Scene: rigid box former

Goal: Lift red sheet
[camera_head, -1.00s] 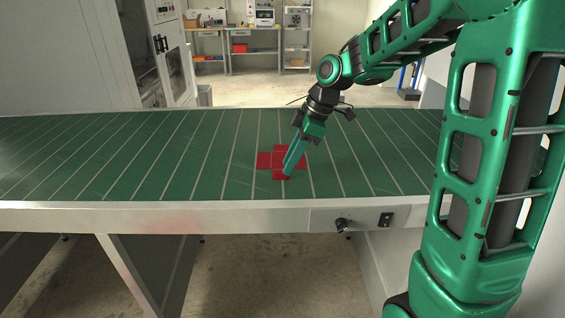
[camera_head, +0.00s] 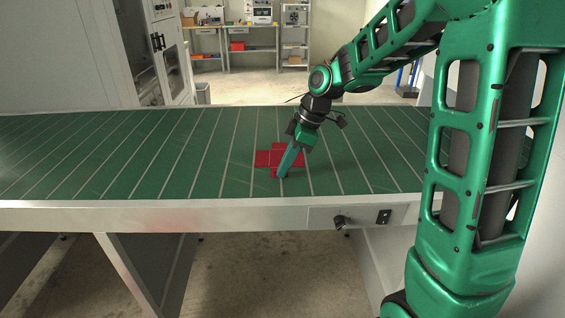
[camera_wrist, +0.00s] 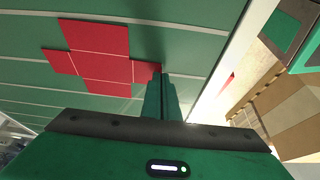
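The red sheet (camera_head: 263,158) is a flat cross-shaped blank on the green striped conveyor table. It also shows in the wrist view (camera_wrist: 97,67), at the upper left, with square flaps around a centre panel. My gripper (camera_head: 282,176) reaches down at a slant to the sheet's near edge and hides part of it. In the wrist view my gripper's fingers (camera_wrist: 162,78) are close together, with their tips against the near flap. They appear shut on that flap's edge, though the exact contact is partly hidden. Most of the sheet still looks flat on the table.
The green table (camera_head: 110,160) is clear to the left and right of the sheet. Its metal front rail (camera_head: 200,214) carries a knob and switch (camera_head: 384,216). A grey machine cabinet (camera_head: 172,60) and shelves with boxes stand behind, well away.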

